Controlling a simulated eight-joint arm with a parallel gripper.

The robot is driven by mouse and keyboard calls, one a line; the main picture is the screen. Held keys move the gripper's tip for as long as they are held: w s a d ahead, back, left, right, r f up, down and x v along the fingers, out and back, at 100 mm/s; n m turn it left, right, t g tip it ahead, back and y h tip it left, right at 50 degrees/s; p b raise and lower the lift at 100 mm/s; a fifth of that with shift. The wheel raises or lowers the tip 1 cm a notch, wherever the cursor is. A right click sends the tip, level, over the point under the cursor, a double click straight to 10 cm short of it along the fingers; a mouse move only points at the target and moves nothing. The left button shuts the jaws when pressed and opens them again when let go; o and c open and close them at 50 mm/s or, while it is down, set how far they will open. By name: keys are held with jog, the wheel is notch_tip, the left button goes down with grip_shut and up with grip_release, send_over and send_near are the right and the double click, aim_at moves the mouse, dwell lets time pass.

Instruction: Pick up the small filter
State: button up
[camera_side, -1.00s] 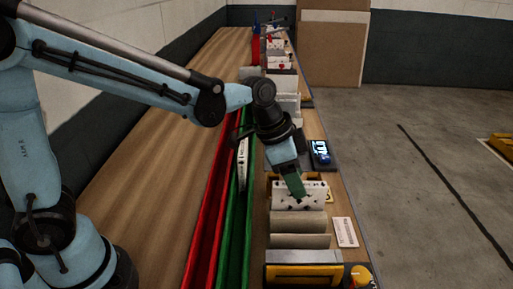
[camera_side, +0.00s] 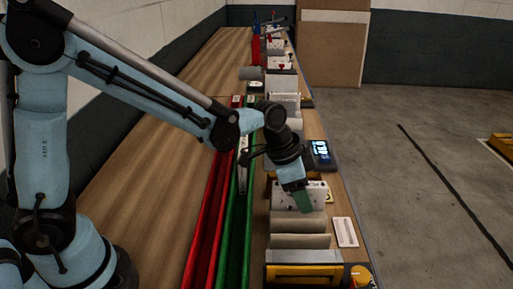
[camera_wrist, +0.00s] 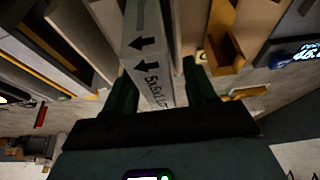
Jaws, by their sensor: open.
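My gripper (camera_side: 303,200) has green fingers and is open, pointing down at a white boxed filter (camera_side: 284,197) with dark marks, standing on edge in the row. In the wrist view the open fingers (camera_wrist: 160,84) stand on either side of a narrow pale box (camera_wrist: 150,58) with black arrows and a printed size that seems to start "5x5x1". I cannot tell whether the fingers touch it. The fingers hide part of the box in the side view.
Plain grey-beige boxes (camera_side: 300,241) stand just in front of it. A yellow-and-grey device (camera_side: 303,274) is at the near end. A lit display (camera_side: 321,153) sits on the right. Red (camera_side: 212,190) and green (camera_side: 233,240) rails run along the left. Bare wood lies further left.

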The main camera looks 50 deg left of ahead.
jog(key=shift+f, duration=0.2)
dwell(0.3)
grip_shut()
jog(key=shift+r, duration=0.1)
notch_tip(320, 180, up, 10)
jog(key=shift+w+f, duration=0.1)
jog(key=w+a+r, duration=0.3)
jog(key=w+a, duration=0.3)
jog(key=shift+a+r, duration=0.25)
dwell(0.4)
jog(key=shift+w, duration=0.1)
